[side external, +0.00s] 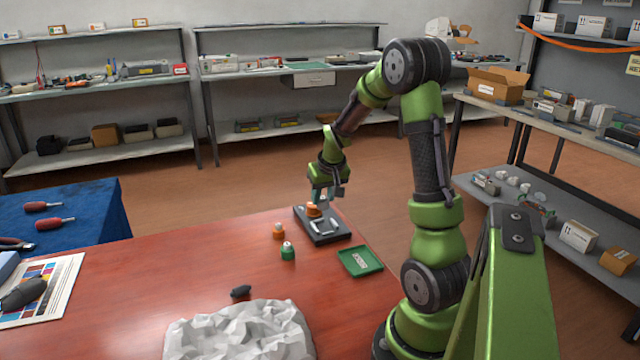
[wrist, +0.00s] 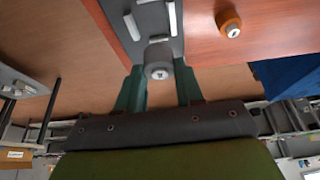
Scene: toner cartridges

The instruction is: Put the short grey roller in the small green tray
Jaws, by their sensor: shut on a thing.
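My gripper (side external: 327,188) is over the dark holder (side external: 330,239) at the table's far edge. In the wrist view its two teal fingers (wrist: 158,88) stand on either side of a short grey roller (wrist: 158,55), and they are shut on it. The roller's round end faces the camera. Whether it is clear of the dark holder, which also shows in the wrist view (wrist: 178,45), I cannot tell. In the side view I cannot make the roller out clearly. The small green tray (side external: 360,262) lies flat on the red table, nearer and to the right of the holder, with a pale label inside.
Pale bars (side external: 326,225) lie in the holder. An orange piece (side external: 314,211) shows at its left side. A crumpled white lump (side external: 240,330) and a dark knob (side external: 240,291) are nearer.

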